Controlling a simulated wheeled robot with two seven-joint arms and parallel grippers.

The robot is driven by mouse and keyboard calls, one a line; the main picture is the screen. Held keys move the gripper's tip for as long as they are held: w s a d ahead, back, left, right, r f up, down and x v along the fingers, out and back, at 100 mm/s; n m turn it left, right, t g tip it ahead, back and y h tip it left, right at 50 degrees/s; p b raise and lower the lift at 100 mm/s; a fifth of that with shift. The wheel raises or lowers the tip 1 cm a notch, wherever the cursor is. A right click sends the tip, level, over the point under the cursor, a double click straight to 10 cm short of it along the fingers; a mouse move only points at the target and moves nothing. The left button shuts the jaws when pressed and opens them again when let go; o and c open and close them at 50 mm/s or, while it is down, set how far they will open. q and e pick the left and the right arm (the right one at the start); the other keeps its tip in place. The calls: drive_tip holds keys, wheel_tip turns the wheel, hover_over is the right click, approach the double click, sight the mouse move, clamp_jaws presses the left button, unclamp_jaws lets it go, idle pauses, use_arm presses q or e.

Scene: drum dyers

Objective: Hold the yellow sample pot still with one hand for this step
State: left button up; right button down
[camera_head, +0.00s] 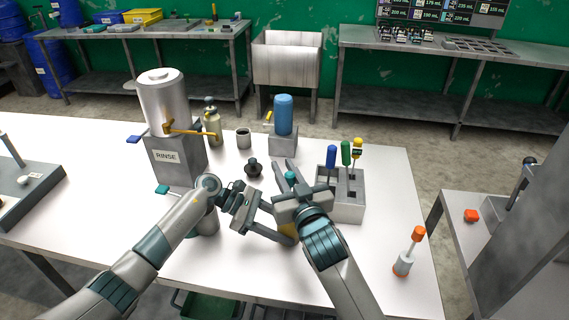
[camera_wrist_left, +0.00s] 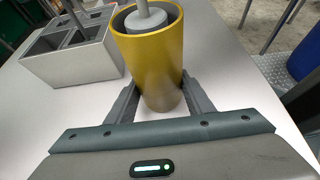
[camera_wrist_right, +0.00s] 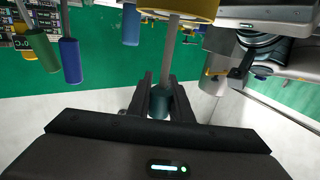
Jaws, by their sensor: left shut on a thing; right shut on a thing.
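The yellow sample pot (camera_wrist_left: 152,62) stands upright on the white table in the left wrist view. My left gripper (camera_wrist_left: 160,98) is shut around its lower part, one finger on each side. In the head view only a bit of the pot (camera_head: 287,231) shows beneath my right gripper. A grey shaft with a wider grey piece (camera_wrist_left: 150,20) stands inside the pot's mouth. My right gripper (camera_wrist_right: 160,88) is shut on the teal handle (camera_wrist_right: 160,102) at the end of this shaft, above the pot. The handle also shows in the head view (camera_head: 291,176). The pot's inside is mostly hidden.
A grey holder (camera_head: 349,208) with blue, green and yellow-handled tools stands close to the right. A black knobbed object (camera_head: 253,168) sits behind the grippers. The RINSE dispenser (camera_head: 170,158) stands at the left. An orange-and-white tool (camera_head: 409,253) stands near the right edge.

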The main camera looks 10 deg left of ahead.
drive_tip(key=shift+f, duration=2.75)
drive_tip(key=c, duration=2.2)
unclamp_jaws()
clamp_jaws()
wheel_tip(320, 180, up, 5)
drive_tip(key=shift+f, duration=0.2)
